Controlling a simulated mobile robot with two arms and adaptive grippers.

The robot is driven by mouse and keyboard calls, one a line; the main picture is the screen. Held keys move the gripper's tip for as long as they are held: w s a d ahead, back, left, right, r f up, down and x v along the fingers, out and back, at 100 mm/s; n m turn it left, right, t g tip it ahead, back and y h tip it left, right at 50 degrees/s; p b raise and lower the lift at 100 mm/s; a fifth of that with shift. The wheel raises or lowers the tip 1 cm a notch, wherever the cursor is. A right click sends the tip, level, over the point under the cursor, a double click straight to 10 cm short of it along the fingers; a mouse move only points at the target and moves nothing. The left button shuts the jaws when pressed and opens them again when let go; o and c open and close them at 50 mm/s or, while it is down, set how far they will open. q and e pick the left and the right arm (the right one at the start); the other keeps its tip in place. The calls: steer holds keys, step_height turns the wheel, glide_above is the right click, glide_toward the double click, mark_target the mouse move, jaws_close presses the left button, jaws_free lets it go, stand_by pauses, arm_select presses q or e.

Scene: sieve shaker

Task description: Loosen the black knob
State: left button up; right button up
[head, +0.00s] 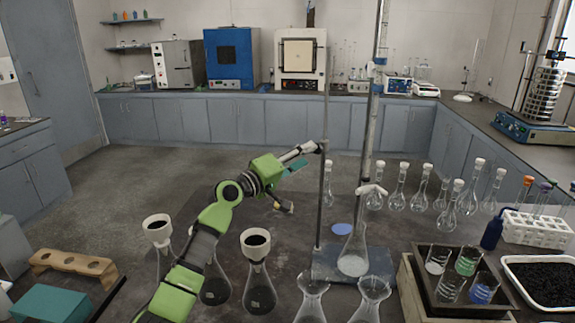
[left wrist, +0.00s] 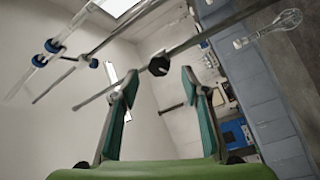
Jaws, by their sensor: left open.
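The black knob (left wrist: 158,66) shows in the left wrist view as a small dark round piece on a thin metal rod (left wrist: 190,45). My left gripper (left wrist: 160,84) is open, with one teal-padded finger on each side of the knob. The knob lies around the level of the fingertips, with visible gaps to both; I cannot tell whether it is fully between them. In the head view my left gripper (head: 305,155) reaches the upright stand rod (head: 324,195), and the knob is too small to make out. My right gripper is not in view.
Funnel-topped flasks (head: 257,290) stand near my left arm. Volumetric flasks (head: 468,205) and a beaker tray (head: 425,300) are at right. A sieve shaker (head: 540,100) stands on the right counter.

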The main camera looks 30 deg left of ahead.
arm_select(q)
steer(key=v, duration=0.7)
steer(key=shift+s, duration=0.25)
steer(key=shift+r, duration=0.1)
